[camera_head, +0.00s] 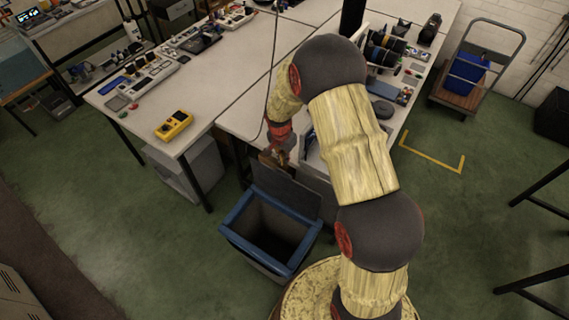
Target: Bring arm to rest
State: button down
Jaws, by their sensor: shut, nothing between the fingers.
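My arm, with wood-patterned links and dark joints, rises from my base at the bottom right and bends over toward the bench. My gripper (272,158) hangs at its far end, small and partly dark, above the far rim of an open blue-rimmed bin (232,236). It looks shut, with nothing seen in it. Its fingertips are hard to make out at this size. The inside of the bin is dark and no contents can be told. No cylinder can be made out.
A white workbench (232,75) with tools and devices stands close behind my gripper. A yellow device (174,126) lies near its front edge. A trolley with a blue crate (467,72) stands at the upper right. Green floor (130,235) is clear at the left.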

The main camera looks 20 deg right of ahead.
jog(key=shift+s+a+r, duration=0.15)
jog(key=shift+r, duration=0.3)
jog(key=s+a+r+n+t+b, duration=0.1)
jog(key=s+a+r+n+b, duration=0.1)
jog(key=s+r+b, duration=0.3)
jog(key=s+a+r+n+t+y+b, duration=0.1)
jog(key=s+r+n+b, duration=0.4)
jog(key=s, duration=0.9)
jog(key=s+a+r+n+t+b, duration=0.2)
jog(key=s+a+r+n+b, duration=0.2)
jog(key=s+b, duration=0.6)
notch_tip(320, 180, up, 2)
jog(key=shift+s+a+t, duration=0.2)
jog(key=shift+a+t, duration=0.1)
jog(key=shift+t, duration=0.1)
